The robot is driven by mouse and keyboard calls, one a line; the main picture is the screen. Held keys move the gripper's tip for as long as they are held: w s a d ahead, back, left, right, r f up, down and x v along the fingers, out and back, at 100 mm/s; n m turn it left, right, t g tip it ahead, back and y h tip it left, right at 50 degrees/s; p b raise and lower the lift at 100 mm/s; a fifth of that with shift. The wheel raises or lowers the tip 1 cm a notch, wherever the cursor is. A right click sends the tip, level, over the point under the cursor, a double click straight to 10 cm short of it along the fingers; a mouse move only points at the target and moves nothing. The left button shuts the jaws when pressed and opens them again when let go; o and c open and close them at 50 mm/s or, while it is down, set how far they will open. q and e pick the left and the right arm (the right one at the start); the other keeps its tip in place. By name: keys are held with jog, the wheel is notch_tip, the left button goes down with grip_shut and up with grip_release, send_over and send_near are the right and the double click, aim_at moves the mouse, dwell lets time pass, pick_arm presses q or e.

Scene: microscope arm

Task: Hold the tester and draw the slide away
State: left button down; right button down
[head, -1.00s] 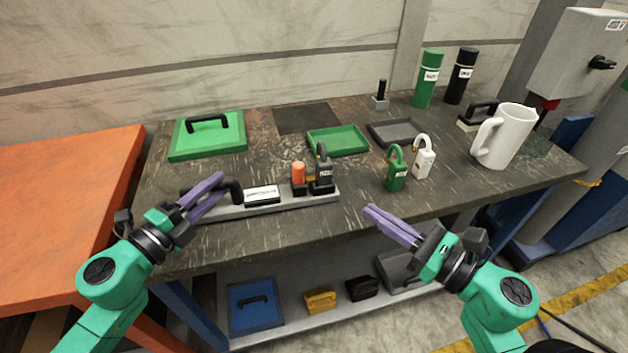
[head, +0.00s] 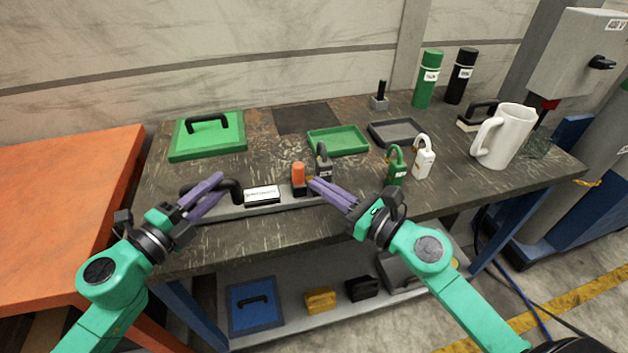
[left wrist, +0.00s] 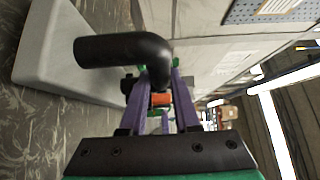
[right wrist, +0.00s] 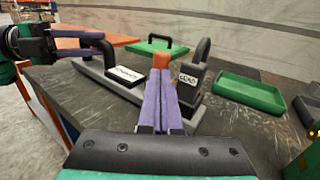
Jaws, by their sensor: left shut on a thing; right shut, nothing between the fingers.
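The tester is a long grey base (head: 235,208) with a black bar handle (left wrist: 120,48) at its left end and a white-labelled block (head: 262,194) on it. An orange-topped piece (head: 298,173), which looks like the slide, stands near its right end, beside a dark labelled padlock-shaped block (head: 323,163). My left gripper (head: 218,184) is shut on the black handle. My right gripper (head: 315,184) is shut and empty, in front of the orange-topped piece and dark block; its fingertips overlap them in the right wrist view (right wrist: 161,78). Contact there cannot be told.
Green (head: 395,170) and white (head: 424,160) padlock-shaped pieces stand to the right. Behind are a green tray (head: 338,151) and a grey tray (head: 420,137). A white mug (head: 505,137) stands further right. A green lid with a handle (head: 181,143) lies at the back left.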

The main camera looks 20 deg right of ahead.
pick_arm(q)
jog(key=shift+r, duration=0.15)
pick_arm(e)
jog(key=shift+x, duration=1.25)
jog(key=shift+a+r, duration=0.1)
jog(key=shift+a, duration=1.3)
pick_arm(q)
jog(key=shift+s+d, duration=0.1)
pick_arm(e)
jog(key=shift+s, duration=0.1)
jog(key=v, duration=1.3)
jog(key=shift+s+d, duration=0.25)
jog(key=shift+s, duration=0.05)
